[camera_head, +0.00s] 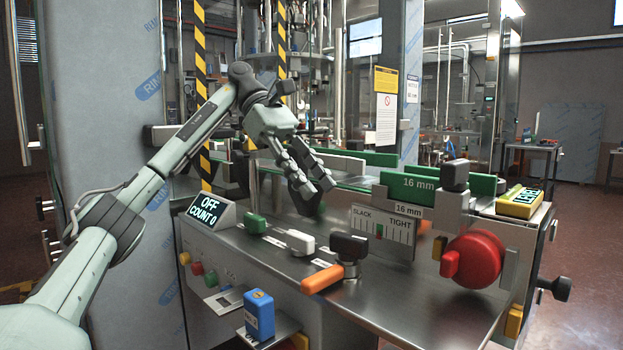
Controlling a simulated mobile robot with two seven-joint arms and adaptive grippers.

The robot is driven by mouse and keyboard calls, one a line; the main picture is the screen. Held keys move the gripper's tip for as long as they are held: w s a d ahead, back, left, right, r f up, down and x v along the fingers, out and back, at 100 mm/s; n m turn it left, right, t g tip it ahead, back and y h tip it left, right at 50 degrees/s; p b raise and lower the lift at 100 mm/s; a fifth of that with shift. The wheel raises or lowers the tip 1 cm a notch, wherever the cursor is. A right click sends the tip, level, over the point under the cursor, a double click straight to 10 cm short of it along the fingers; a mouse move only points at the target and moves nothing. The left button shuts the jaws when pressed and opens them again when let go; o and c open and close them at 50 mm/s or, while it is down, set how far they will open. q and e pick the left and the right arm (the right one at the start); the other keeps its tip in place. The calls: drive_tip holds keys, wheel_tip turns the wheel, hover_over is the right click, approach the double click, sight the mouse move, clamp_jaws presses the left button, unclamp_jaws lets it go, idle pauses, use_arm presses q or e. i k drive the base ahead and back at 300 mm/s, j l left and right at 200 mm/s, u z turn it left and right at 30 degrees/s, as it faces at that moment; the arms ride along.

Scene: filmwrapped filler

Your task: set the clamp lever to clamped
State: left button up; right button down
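A lever with an orange handle (322,279) sits on the front of the steel machine deck, its handle pointing to the lower left. It may be the clamp lever; its small label is not readable. A black block knob (349,246) stands just behind it. My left gripper (316,196) hangs over the deck, behind and above the lever, fingers pointing down to the right. It is clear of the lever, and nothing shows between its fingers. The finger gap is not clear at this angle. My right gripper is not in view.
A SLACK/TIGHT gauge (382,231), a red knob (473,260) and green guide rails (408,184) stand to the right. Green (255,223) and white (300,241) knobs and an "OFF COUNT 0" display (209,211) lie left. A blue block (259,314) sits below. The front right deck is clear.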

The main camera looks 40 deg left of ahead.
sight(318, 282)
drive_tip(key=k, duration=1.5)
